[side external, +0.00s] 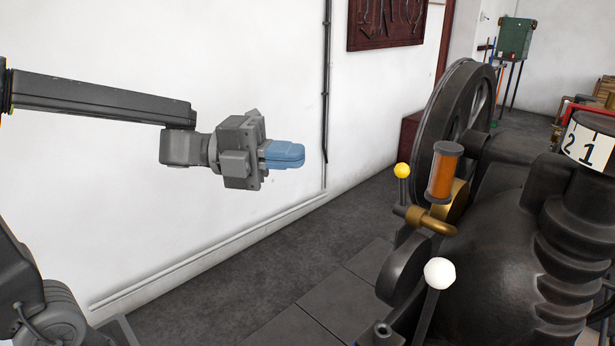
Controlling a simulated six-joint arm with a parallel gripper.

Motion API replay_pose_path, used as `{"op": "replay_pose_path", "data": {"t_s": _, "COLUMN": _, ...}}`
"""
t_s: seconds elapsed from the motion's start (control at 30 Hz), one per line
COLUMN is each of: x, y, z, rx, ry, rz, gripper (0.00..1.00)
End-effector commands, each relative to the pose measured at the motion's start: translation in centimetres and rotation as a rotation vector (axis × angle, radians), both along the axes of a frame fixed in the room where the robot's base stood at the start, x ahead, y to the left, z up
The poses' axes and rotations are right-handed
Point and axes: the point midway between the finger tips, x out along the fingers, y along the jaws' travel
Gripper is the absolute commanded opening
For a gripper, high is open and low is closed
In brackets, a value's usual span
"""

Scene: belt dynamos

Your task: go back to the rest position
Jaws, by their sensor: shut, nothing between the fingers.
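My gripper (290,154) is in the side external view, left of the middle, held out level in the air in front of the white wall. Its blue fingers are shut together with nothing between them, and they point right. It is apart from the black machine (500,240) on the right, with a clear gap between them.
The machine has a large wheel (447,115), a lever with a yellow knob (402,170), a lever with a white knob (439,273) and an orange cylinder (444,172). A dark pipe (326,90) runs down the wall. The grey floor (300,250) below my gripper is clear.

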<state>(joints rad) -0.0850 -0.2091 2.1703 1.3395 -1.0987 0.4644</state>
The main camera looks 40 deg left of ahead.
Motion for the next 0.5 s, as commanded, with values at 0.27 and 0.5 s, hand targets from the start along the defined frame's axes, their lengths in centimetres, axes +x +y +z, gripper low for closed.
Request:
{"op": "replay_pose_path", "data": {"t_s": 0.27, "x": 2.2, "y": 3.7, "z": 1.4, "rx": -0.190, "ry": 0.153, "rz": 0.427, "gripper": 0.00}}
{"op": "replay_pose_path", "data": {"t_s": 0.5, "x": 0.8, "y": 9.3, "z": -0.6, "rx": -0.507, "ry": 0.491, "rz": 0.920, "gripper": 0.00}}
